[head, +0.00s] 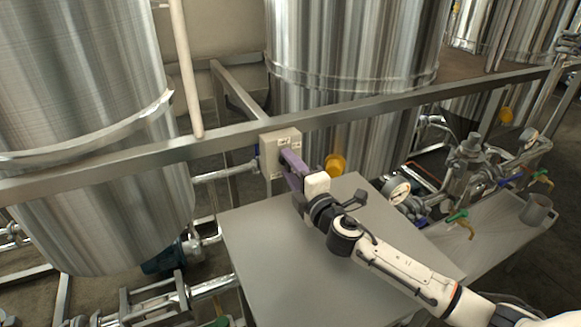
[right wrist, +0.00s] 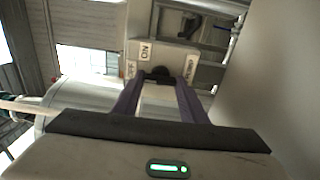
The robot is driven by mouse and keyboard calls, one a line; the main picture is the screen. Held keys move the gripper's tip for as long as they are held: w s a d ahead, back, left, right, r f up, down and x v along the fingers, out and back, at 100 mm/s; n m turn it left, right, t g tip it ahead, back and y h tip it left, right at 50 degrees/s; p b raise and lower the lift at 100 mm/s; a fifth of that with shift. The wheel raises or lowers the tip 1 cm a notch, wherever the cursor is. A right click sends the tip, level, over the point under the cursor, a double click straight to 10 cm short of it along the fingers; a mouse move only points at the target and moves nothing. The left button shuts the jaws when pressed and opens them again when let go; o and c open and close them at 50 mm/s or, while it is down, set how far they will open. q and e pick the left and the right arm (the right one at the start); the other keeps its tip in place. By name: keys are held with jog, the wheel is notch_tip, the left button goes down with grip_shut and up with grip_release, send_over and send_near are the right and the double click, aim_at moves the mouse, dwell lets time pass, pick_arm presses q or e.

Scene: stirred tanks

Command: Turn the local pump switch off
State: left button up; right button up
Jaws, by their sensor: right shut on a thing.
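The local pump switch is a pale grey box (head: 272,158) mounted on the metal rail in the middle of the head view. My right gripper (head: 286,158) reaches the front of the box. In the right wrist view its purple fingers (right wrist: 157,92) converge on the knob and are shut on it. The knob's exact angle is hard to tell. My left gripper is not in view.
A bare grey metal table (head: 265,240) lies under my right arm. The rail (head: 130,155) runs across in front of large steel tanks (head: 350,45). Pipes with gauges and valves (head: 465,165) and a grey cup (head: 537,210) stand at the right.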

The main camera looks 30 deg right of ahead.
jog(key=o, duration=1)
jog(key=shift+o, duration=0.2)
jog(key=shift+s, duration=0.1)
jog(key=s, duration=0.6)
jog(key=s+b, duration=0.1)
jog(key=s, duration=0.2)
jog(key=shift+s+a+f, duration=0.1)
jog(key=shift+a, duration=0.2)
jog(key=shift+s, duration=0.5)
